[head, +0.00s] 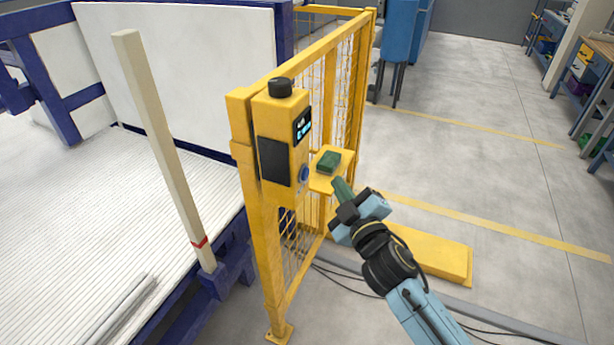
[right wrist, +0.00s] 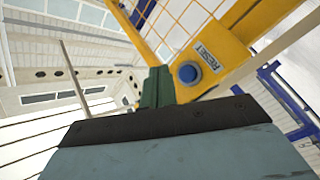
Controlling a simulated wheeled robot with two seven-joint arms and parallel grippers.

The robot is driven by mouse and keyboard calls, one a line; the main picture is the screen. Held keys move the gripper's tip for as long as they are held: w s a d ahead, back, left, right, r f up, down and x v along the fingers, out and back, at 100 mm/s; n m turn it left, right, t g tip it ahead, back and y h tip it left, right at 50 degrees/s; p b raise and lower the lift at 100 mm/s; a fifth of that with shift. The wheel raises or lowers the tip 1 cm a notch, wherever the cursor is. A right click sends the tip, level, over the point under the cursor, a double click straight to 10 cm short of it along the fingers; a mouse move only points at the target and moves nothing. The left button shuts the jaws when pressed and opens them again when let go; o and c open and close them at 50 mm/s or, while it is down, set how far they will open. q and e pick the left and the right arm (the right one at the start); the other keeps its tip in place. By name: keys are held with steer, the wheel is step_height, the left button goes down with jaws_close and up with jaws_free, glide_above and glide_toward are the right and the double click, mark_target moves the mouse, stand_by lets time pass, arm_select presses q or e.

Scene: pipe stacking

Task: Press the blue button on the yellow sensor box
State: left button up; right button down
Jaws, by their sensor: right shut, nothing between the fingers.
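The yellow sensor box (head: 291,113) is fixed on a yellow post, with a black knob on top, a small lit display and a dark panel. The blue button (head: 304,174) sits low on its right-hand face. In the right wrist view the blue button (right wrist: 188,73) shows beside a label reading RESET. My right gripper (head: 341,188) is shut and empty, its green fingertips just right of and slightly below the button, apart from it in the head view. In the right wrist view the fingertips (right wrist: 157,88) are left of the button. My left gripper is not in view.
A small yellow shelf (head: 344,158) with a green block (head: 329,162) juts out beside the box, just above my right gripper. A yellow mesh fence (head: 345,80) runs back from the box. A pale wooden post (head: 160,140) stands left. Open floor lies right.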

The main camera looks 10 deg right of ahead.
mark_target(305, 174)
steer(key=shift+w+a+b, duration=0.2)
steer(key=shift+w+a, duration=0.35)
steer(key=shift+a, duration=0.25)
steer(key=shift+w+a+b, duration=0.15)
steer(key=shift+w+a, duration=0.35)
steer(key=shift+a, duration=0.3)
steer(key=shift+a, duration=0.1)
stand_by(0.8)
steer(key=shift+w+a, duration=0.25)
steer(key=shift+w+a, duration=0.2)
steer(key=shift+a, duration=0.15)
stand_by(0.6)
steer(key=shift+d, duration=0.15)
stand_by(0.3)
steer(key=shift+s+d, duration=0.45)
steer(key=shift+d, duration=0.1)
